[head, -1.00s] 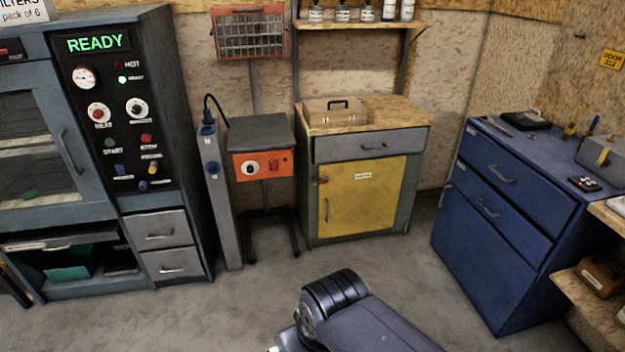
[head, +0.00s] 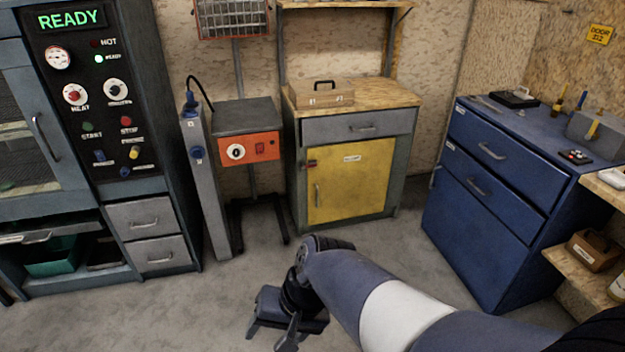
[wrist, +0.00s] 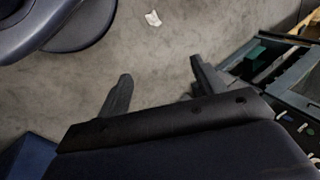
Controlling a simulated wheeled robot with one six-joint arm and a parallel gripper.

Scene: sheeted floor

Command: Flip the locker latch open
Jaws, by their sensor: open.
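The locker is a low cabinet with a yellow door (head: 352,185), a grey drawer above it and a wooden top. A small red latch (head: 311,163) sits at the upper left edge of the door, above a vertical handle (head: 317,194). The door is shut; the latch's exact position is too small to tell. My gripper (head: 270,338) is low over the floor in front of the cabinet, apart from it. In the wrist view its two fingers (wrist: 158,90) are spread with nothing between them.
A grey post (head: 205,185) and a stand with an orange control box (head: 248,148) are left of the locker. A blue drawer cabinet (head: 490,220) stands at right, an oven unit (head: 145,225) at left. The floor (head: 180,310) before the locker is clear. A white scrap (wrist: 153,18) lies on it.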

